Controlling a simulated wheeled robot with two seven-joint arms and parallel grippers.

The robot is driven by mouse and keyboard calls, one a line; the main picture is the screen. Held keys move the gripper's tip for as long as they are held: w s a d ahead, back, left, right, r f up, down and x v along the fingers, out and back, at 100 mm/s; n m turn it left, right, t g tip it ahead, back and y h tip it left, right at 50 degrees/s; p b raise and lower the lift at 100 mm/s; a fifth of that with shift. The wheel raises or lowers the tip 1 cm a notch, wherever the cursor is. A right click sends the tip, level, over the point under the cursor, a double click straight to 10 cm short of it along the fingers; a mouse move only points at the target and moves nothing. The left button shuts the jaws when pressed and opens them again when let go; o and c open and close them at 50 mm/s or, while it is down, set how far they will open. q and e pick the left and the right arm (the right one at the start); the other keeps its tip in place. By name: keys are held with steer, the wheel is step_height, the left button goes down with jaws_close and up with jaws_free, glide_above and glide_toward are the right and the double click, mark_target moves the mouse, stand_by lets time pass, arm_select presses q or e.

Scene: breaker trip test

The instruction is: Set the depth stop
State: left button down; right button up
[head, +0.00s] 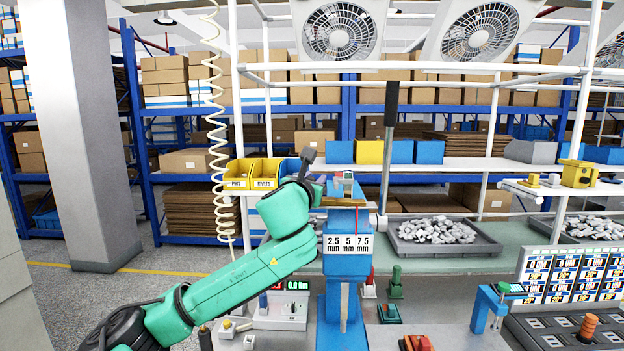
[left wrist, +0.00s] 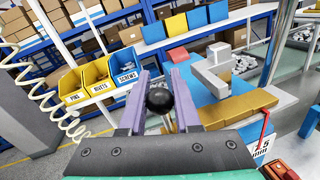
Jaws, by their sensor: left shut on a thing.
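A blue press-like stand (head: 346,275) rises in the middle of the head view. Its white scale plate (head: 348,244) reads 2.5, 5 and 7.5 mm. A thin red pointer (head: 356,210) stands above the plate at the right part of the scale, near 7.5; it also shows in the left wrist view (left wrist: 264,127). A brass-coloured bar (left wrist: 238,108) lies across the top of the stand. My left gripper (left wrist: 160,92) has its purple fingers closed around a black ball knob (left wrist: 160,101) on a thin rod. In the head view my wrist mostly hides this grip. My right gripper is not in view.
Yellow bins (head: 253,172) labelled pins and rivets stand behind my left gripper. A tall dark bar (head: 389,135) rises right of the stand. A grey tray of white parts (head: 440,234) lies behind right. Small fixtures crowd the front bench; a coiled cord (head: 217,120) hangs left.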

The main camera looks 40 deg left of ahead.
arm_select(q)
steer(key=shift+s+a, duration=0.15)
steer(key=shift+a, duration=0.05)
steer(key=c, duration=0.9)
jaws_free()
steer(key=shift+s+a, duration=0.25)
steer(key=shift+a, duration=0.1)
steer(key=shift+o, duration=1.4)
steer(key=shift+s+a, duration=0.2)
steer(key=shift+a, duration=0.05)
steer(key=b+v, duration=0.7)
steer(key=v, duration=0.7)
steer(key=shift+d+b, duration=0.35)
steer(key=shift+b, duration=0.05)
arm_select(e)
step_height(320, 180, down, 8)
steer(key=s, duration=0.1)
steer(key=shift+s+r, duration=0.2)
